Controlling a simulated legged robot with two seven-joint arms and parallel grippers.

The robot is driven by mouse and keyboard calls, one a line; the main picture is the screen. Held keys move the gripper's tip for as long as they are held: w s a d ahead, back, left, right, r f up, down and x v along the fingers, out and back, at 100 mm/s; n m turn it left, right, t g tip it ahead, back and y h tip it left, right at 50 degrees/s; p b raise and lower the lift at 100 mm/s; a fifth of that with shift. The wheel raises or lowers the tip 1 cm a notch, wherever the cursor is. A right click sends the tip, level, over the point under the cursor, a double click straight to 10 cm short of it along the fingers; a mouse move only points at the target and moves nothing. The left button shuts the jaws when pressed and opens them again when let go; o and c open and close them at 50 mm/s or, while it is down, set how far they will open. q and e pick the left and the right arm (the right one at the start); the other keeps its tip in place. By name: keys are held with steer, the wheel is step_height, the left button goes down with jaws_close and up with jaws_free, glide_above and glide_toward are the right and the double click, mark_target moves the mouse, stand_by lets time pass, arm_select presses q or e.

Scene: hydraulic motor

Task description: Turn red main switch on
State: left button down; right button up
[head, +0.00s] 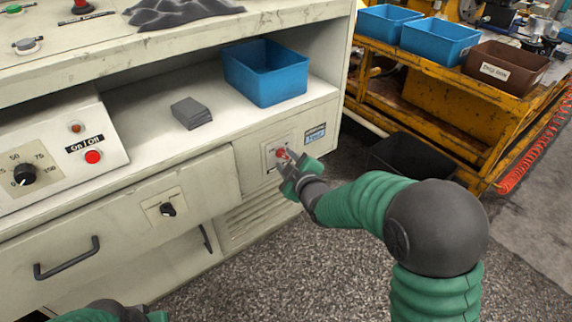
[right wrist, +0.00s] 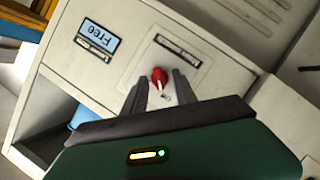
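The red main switch (head: 281,153) sits on a pale plate on the right part of the cabinet front in the head view. In the right wrist view the red switch knob (right wrist: 159,78) shows between my two fingers, near their tips. My right gripper (head: 283,163) is at the switch; in the right wrist view its fingers (right wrist: 160,82) are spread, one on each side of the knob, with gaps visible. Contact with the knob cannot be told. My left arm shows only at the bottom left edge of the head view; its fingers are out of view.
A blue bin (head: 265,73) and a grey block (head: 191,113) stand on the shelf above. A red on/off button (head: 93,157) and black dial (head: 25,174) are on the left panel. A yellow cart (head: 430,100) with bins stands at right.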

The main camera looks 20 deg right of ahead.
steer(key=shift+w+f, duration=0.15)
steer(key=shift+w, duration=0.3)
jaws_close()
